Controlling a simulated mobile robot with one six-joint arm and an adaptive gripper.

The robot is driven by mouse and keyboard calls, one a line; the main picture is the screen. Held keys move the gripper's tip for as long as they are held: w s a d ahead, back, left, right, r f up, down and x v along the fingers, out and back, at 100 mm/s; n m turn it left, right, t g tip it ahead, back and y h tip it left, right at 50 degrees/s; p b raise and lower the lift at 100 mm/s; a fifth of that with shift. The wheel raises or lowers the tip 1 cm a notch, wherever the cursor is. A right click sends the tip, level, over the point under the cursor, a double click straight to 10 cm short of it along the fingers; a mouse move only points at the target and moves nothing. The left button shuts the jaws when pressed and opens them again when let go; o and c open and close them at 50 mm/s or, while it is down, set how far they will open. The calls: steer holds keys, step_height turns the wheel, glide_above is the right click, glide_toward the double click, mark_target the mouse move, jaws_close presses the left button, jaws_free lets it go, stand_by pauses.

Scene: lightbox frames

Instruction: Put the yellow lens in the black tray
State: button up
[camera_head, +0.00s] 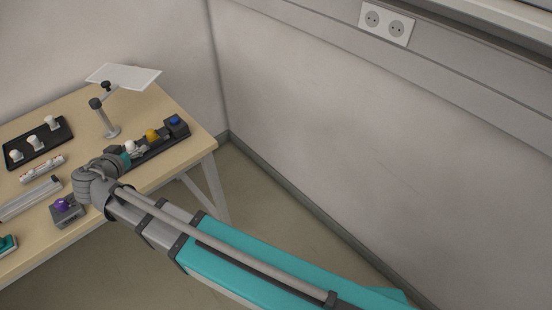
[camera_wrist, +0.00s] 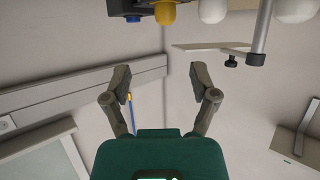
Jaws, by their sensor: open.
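The yellow lens (camera_head: 152,135) is a small rounded piece standing on the dark rail near the table's right edge. It also shows at the top of the wrist view (camera_wrist: 165,14), between a blue piece and a white one. The black tray (camera_head: 24,140) lies at the left of the table and holds three white pieces. It cannot be made out in the wrist view. My gripper (camera_wrist: 162,84) is open, with nothing between its fingers. In the head view it is near the dark rail, close to the yellow lens, and partly hidden by my arm.
A blue piece (camera_head: 175,119) and a white piece (camera_head: 130,147) flank the yellow lens. A stand with a pale panel (camera_head: 124,75) rises behind the rail. A white tube (camera_head: 42,168), a grey bar (camera_head: 28,198) and a purple-topped box (camera_head: 65,206) lie on the left.

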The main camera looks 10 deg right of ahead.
steer(key=w+d+f+g, duration=0.1)
steer(key=d, duration=0.3)
steer(key=w+d+f+g+h, duration=0.1)
steer(key=d, duration=0.2)
steer(key=w+d+f+g, duration=0.1)
steer(key=d, duration=0.3)
steer(key=shift+w+d+f+h, duration=0.15)
steer(key=shift+d+f+h, duration=0.05)
steer(key=shift+d+h, duration=0.15)
steer(key=s+d+f+n+g+y, duration=0.1)
steer(key=s+d+f+g, duration=0.1)
steer(key=d, duration=0.9)
steer(key=s+d+f+g+y, duration=0.2)
steer(key=s+d+f+g, duration=0.1)
steer(key=d, duration=0.8)
steer(key=s+d+f+n+g+y, duration=0.1)
steer(key=d+g, duration=0.4)
steer(key=d, duration=0.7)
steer(key=shift+s+f+n+y, duration=0.3)
steer(key=shift+s+f+y, duration=0.15)
steer(key=shift+s+f, duration=0.65)
steer(key=shift+s+a+r, duration=0.1)
steer(key=shift+s+r, duration=0.05)
steer(key=shift+r, duration=0.05)
steer(key=shift+o, duration=0.6)
